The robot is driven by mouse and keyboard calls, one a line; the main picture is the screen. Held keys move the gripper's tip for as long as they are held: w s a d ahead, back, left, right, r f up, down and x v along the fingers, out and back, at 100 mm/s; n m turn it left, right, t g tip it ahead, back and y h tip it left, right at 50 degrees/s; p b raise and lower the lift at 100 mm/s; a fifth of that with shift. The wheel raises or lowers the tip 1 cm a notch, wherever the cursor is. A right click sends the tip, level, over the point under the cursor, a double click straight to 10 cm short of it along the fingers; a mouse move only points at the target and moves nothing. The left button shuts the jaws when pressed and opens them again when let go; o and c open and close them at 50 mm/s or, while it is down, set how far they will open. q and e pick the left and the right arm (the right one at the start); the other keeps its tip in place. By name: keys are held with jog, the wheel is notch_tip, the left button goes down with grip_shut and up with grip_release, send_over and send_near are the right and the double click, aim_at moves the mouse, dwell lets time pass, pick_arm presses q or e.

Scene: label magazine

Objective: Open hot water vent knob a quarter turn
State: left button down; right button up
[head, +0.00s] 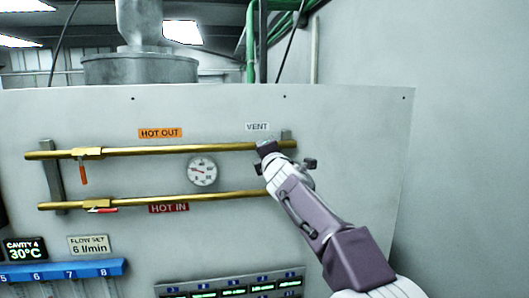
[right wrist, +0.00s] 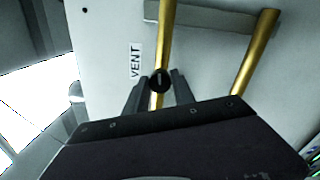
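The vent knob is a small round black knob (right wrist: 160,80) on the upper brass pipe, beside the white VENT label (right wrist: 135,61) in the right wrist view. My right gripper (right wrist: 160,84) has its two dark fingers apart, one on each side of the knob. I cannot tell whether they touch it or leave a small gap. In the head view my right gripper (head: 266,148) is at the right end of the upper pipe, just below the VENT label (head: 257,127), and hides the knob. My left gripper is in neither view.
The upper pipe (head: 200,149) and the lower pipe (head: 180,197) cross the grey panel (head: 345,125). A round gauge (head: 203,171) sits between them. A blue manifold (head: 65,272) and lit displays are low down. The panel right of the arm is bare.

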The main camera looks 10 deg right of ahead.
jog(key=o, duration=0.4)
jog(key=shift+r, duration=0.1)
jog(key=shift+w, duration=0.15)
jog(key=s+b, duration=0.4)
jog(key=s, duration=0.5)
jog(key=shift+s+f, duration=0.1)
jog(key=shift+f, duration=0.1)
jog(key=shift+w, duration=0.2)
